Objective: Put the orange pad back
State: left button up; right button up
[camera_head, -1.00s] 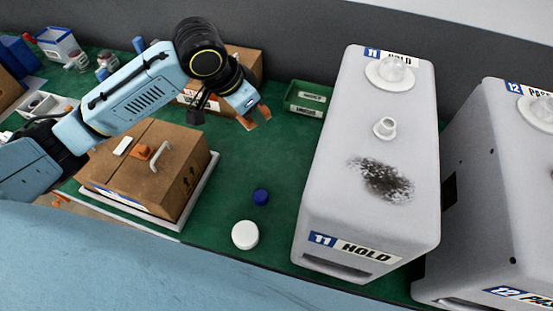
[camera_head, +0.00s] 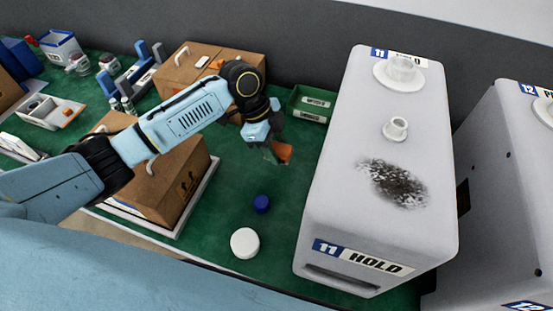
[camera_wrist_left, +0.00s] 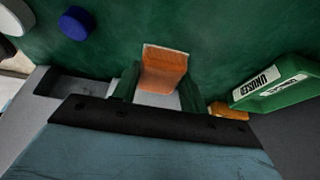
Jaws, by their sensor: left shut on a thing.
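The orange pad (camera_head: 281,152) is in my left gripper (camera_head: 274,150), above the green mat between the brown box and the pump marked 11 HOLD. In the left wrist view the pad (camera_wrist_left: 165,68) is an orange block with a pale edge, between the dark green fingers of the left gripper (camera_wrist_left: 158,85). The fingers are shut on it. A second small orange piece (camera_wrist_left: 230,110) shows beside the green bin in that view; I cannot tell what it is. My right gripper is not in view.
The pump 11 (camera_head: 375,150) has a dark smudge and two white ports on top. The green bin (camera_head: 308,104) with labels reading UNUSED stands at the back. A blue cap (camera_head: 261,204) and a white lid (camera_head: 245,243) lie on the mat. Brown boxes (camera_head: 183,190) stand left.

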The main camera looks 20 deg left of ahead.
pick_arm(q)
notch_tip(320, 180, down, 5)
jog(key=shift+r+b, duration=0.2)
jog(key=shift+b, duration=0.15)
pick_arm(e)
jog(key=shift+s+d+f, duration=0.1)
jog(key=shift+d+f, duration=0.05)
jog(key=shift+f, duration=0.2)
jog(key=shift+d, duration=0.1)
pick_arm(q)
jog(key=shift+f, duration=0.1)
jog(key=o, duration=0.9)
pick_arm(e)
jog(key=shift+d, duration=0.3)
